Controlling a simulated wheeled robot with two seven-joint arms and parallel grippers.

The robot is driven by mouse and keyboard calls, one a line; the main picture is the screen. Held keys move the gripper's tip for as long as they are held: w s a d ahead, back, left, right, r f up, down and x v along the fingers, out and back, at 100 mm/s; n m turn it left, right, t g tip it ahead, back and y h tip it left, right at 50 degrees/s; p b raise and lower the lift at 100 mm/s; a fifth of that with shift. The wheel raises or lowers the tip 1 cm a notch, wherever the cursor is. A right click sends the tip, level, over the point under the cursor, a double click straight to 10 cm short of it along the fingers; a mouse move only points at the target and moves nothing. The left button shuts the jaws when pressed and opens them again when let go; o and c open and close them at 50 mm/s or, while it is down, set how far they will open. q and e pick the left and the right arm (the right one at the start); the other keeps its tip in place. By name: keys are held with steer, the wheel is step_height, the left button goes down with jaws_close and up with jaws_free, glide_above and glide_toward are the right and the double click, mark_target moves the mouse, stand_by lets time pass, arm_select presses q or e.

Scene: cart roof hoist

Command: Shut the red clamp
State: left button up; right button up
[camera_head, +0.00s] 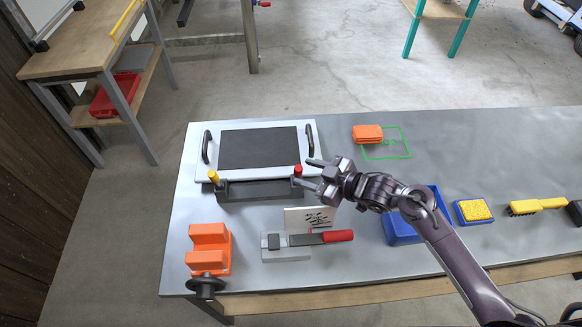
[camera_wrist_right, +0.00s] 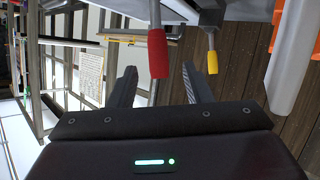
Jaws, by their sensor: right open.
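The red clamp's handle (camera_head: 298,170) stands up at the right end of a dark bar (camera_head: 250,190) along the front of a white plate with a black pad. Its red grip (camera_wrist_right: 157,52) also shows in the right wrist view. A yellow-handled clamp (camera_head: 213,177) is at the bar's left end, also in the wrist view (camera_wrist_right: 212,60). My right gripper (camera_head: 308,173) is open, its fingertips on either side of the red handle in the picture. In the wrist view the gripper (camera_wrist_right: 158,72) has the grip between its fingertips; contact is not clear. My left gripper is not in view.
A red-handled tool (camera_head: 335,236) and a small white card (camera_head: 310,216) lie in front. An orange block (camera_head: 209,250) is at front left. A blue tray (camera_head: 401,230), yellow sponge (camera_head: 475,211) and brush (camera_head: 538,206) lie right. An orange item (camera_head: 367,133) sits by a green outline.

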mark_target(295, 169)
steer(key=x, duration=0.4)
steer(key=shift+w+a, duration=0.25)
steer(key=shift+w, duration=0.05)
steer(key=shift+w+a+f+p, duration=0.15)
steer(key=shift+w+a+p, duration=0.05)
steer(key=shift+a+p, duration=0.1)
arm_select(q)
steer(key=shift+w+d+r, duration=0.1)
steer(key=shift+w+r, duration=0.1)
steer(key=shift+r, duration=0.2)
arm_select(e)
steer(key=shift+f, duration=0.1)
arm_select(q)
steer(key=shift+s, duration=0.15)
arm_select(e)
jaws_close()
